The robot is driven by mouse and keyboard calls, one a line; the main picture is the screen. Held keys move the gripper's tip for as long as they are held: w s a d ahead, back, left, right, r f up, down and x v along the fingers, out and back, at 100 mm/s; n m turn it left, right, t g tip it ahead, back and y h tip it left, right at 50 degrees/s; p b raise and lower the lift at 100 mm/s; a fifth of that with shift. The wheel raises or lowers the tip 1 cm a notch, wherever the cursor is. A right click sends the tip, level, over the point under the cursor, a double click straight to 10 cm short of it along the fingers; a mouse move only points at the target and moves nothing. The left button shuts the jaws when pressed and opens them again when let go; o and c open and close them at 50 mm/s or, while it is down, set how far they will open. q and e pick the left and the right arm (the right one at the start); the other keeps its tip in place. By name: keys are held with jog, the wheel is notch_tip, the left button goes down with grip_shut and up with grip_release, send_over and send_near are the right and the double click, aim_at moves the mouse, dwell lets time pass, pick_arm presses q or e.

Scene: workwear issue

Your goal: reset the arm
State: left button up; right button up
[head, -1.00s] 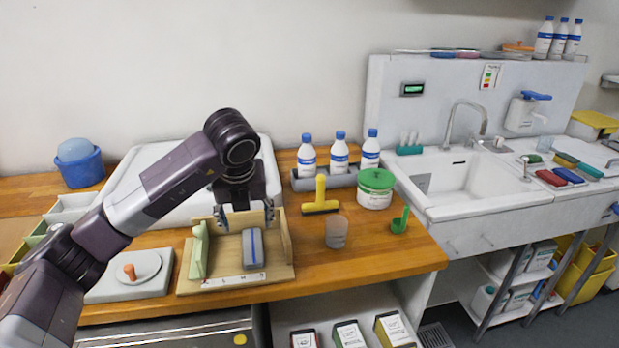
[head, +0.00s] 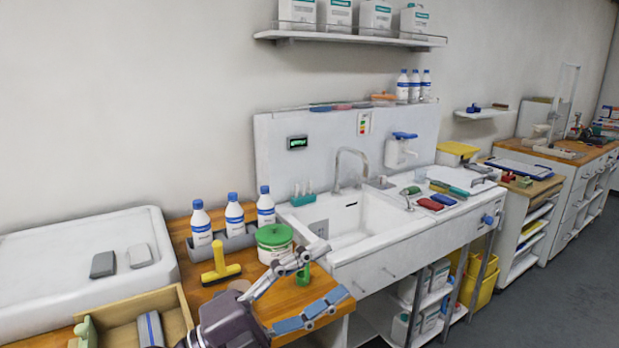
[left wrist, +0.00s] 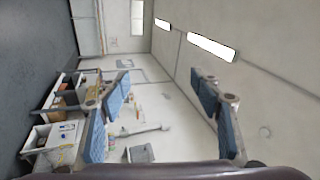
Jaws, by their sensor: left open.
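My left gripper (head: 332,272) is at the bottom middle of the head view, near the front edge of the wooden counter by the sink. Its two fingers are spread wide with nothing between them, and it points right. In the left wrist view the blue-padded fingers (left wrist: 163,85) stand apart. Between and beyond them are a wall, ceiling lamps and distant furniture, all turned sideways. My right gripper shows in neither view.
A green-lidded tub (head: 274,243) and a green scoop (head: 303,274) are close behind the gripper. A yellow squeegee-like tool (head: 220,266), bottles (head: 234,220) and a wooden tray (head: 178,312) with a grey-blue block (head: 151,330) are left. The sink (head: 352,222) is right.

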pick_arm(q)
jog(key=w+a+f+n+t+y, duration=0.3)
jog(key=a+n+t+y, duration=0.3)
jog(key=a+n+y, duration=0.3)
jog(key=w+a+f+n+t+y, duration=0.3)
jog(key=a+n+t+y, duration=0.35)
jog(key=n, duration=0.55)
jog(key=s+a+f+n+g+y, duration=0.2)
jog(key=a+f+n+g+y, duration=0.15)
jog(key=f, duration=0.55)
jog(key=s+a+f+n+g+y, duration=0.25)
jog(key=a+f+g, duration=0.2)
jog(key=f, duration=0.35)
jog(key=s+d+f+g+h, duration=0.1)
jog(key=s+f+g, duration=0.4)
jog(key=s+f, duration=0.55)
jog(key=s+f+g+h, duration=0.1)
jog(key=s+f+g, duration=0.6)
jog(key=s, duration=0.7)
notch_tip(320, 180, down, 26)
jog(key=s, duration=0.2)
jog(key=s+a+f+g, duration=0.1)
jog(key=s+a+f, duration=0.2)
jog(key=s+f, duration=1.3)
jog(key=shift+s+f, duration=0.4)
jog(key=shift+f, duration=0.15)
